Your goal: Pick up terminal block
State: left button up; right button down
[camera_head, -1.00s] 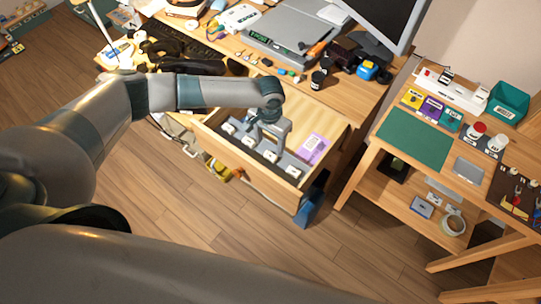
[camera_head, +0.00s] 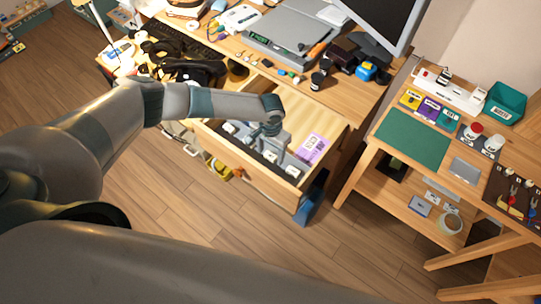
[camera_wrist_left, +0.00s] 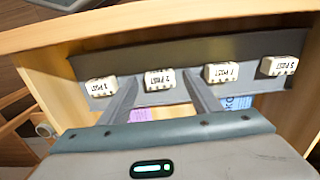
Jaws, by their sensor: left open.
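Several small white blocks with black "POST" lettering sit in a row on a dark grey strip in the open drawer (camera_head: 240,163); I take these as the terminal blocks. In the left wrist view they are a far-left block (camera_wrist_left: 101,87), a second block (camera_wrist_left: 160,80), a third block (camera_wrist_left: 221,72) and a far-right block (camera_wrist_left: 280,66). My left gripper (camera_wrist_left: 161,80) is open, its fingertips on either side of the second block; I cannot tell whether they touch it. In the head view the left gripper (camera_head: 268,146) reaches down into the drawer and hides part of the row. My right gripper is not in view.
A purple labelled packet (camera_head: 312,148) lies in the drawer, right of the row. The drawer's wooden walls stand close around the gripper. The desk above holds a keyboard, a grey device (camera_head: 290,38) and a monitor. A side table with a green mat (camera_head: 412,140) stands right.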

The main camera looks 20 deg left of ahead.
aim_at(271, 154)
pick_arm(q)
jog(key=c, duration=1.1)
jog(key=shift+r, duration=0.45)
notch_tip(271, 154, up, 3)
jog(key=shift+w+r+b, duration=0.1)
jog(key=shift+b, duration=0.6)
jog(key=d+r+b, duration=0.1)
jog(key=d+r, duration=0.1)
jog(key=d, duration=0.1)
jog(key=w+d+r+b, duration=0.1)
jog(key=d+r, duration=0.1)
jog(key=d, duration=0.2)
jog(key=w+d+r+b, duration=0.1)
jog(key=d+r, duration=0.2)
jog(key=d, duration=0.1)
jog(key=shift+d, duration=0.2)
